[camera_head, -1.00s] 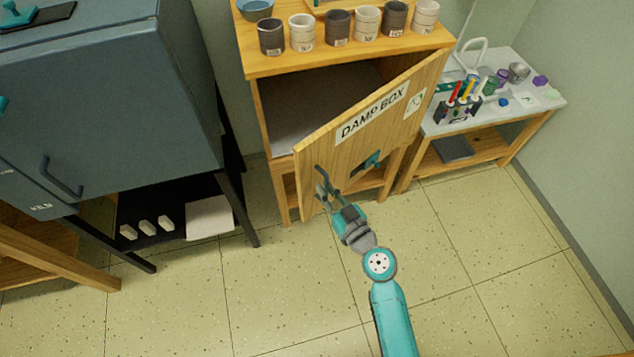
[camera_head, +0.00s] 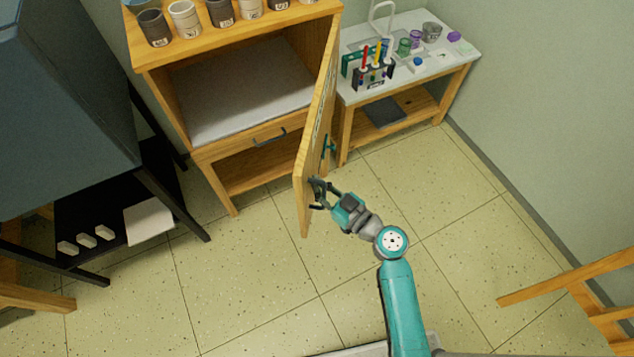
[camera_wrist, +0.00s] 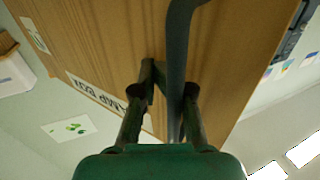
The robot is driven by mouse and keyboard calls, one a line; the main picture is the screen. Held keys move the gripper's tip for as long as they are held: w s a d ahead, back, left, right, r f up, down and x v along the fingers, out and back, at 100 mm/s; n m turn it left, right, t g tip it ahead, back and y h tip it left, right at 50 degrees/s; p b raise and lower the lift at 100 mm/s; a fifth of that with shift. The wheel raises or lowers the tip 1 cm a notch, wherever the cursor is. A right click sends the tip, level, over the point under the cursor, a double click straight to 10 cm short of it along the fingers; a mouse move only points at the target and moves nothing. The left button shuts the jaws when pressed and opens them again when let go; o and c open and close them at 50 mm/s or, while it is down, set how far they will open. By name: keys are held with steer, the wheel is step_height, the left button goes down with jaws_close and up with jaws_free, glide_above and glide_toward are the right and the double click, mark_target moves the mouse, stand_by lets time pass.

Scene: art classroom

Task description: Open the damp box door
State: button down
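The damp box (camera_head: 187,105) is a wooden cabinet, and its door (camera_head: 308,165) stands wide open, hinged at the cabinet's right side and swung out toward me. The door is seen nearly edge-on in the head view. Its "DAMP BOX" label (camera_wrist: 88,88) shows in the wrist view. My gripper (camera_head: 317,193) is at the outer face near the free edge. In the wrist view, the dark bar handle (camera_wrist: 178,45) runs between the two fingers, which look closed around it. The inside shows a pale shelf (camera_head: 245,95) and a drawer with a dark handle below.
Cups (camera_head: 185,18) stand on top of the cabinet. A white side table (camera_head: 440,62) with art supplies stands behind the door at right. A blue kiln (camera_head: 60,110) on a black stand is at left. A wooden frame (camera_head: 560,285) is at lower right. Floor around the door is clear.

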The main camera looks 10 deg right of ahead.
steer(key=c, duration=1.2)
jaws_free()
steer(key=shift+w+d, duration=0.3)
steer(key=shift+w, duration=0.05)
steer(key=shift+s+a, duration=0.25)
steer(key=shift+f, duration=0.1)
steer(key=s+d, duration=0.2)
steer(key=d, duration=1)
steer(key=shift+s+d, duration=0.2)
steer(key=v, duration=1.1)
steer(key=shift+s+d, duration=0.25)
steer(key=shift+s, duration=0.05)
